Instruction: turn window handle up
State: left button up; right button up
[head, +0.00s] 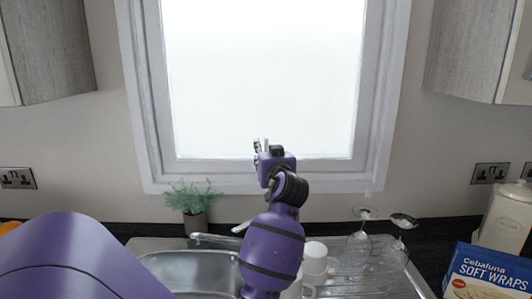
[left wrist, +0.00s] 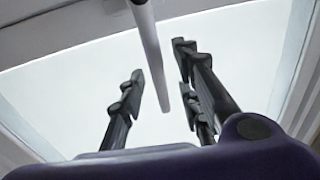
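The window handle (left wrist: 152,45) is a pale grey bar in the left wrist view. It reaches from the frame edge at the top across the bright pane. My left gripper (left wrist: 160,78) is open, its dark fingers on both sides of the bar's free end, with visible gaps and no clear contact. In the head view my left gripper (head: 260,147) is in front of the lower window frame, near the pane's bottom edge. The handle is mostly hidden there behind the gripper and wrist. The window (head: 265,80) looks closed. My right gripper is not in view.
Below the window are a sink (head: 200,272), a tap (head: 215,239), a potted plant (head: 192,200), white mugs (head: 315,262) and upturned glasses (head: 360,240) on a drainer. A wraps box (head: 488,275) and a cream canister (head: 508,218) stand right. Cabinets (head: 45,50) flank the window.

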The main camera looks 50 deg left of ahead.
pick_arm(q)
jog(key=v, duration=0.6)
jog(key=shift+s+d, duration=0.2)
jog(key=shift+d, duration=0.1)
jog(key=shift+f, duration=0.1)
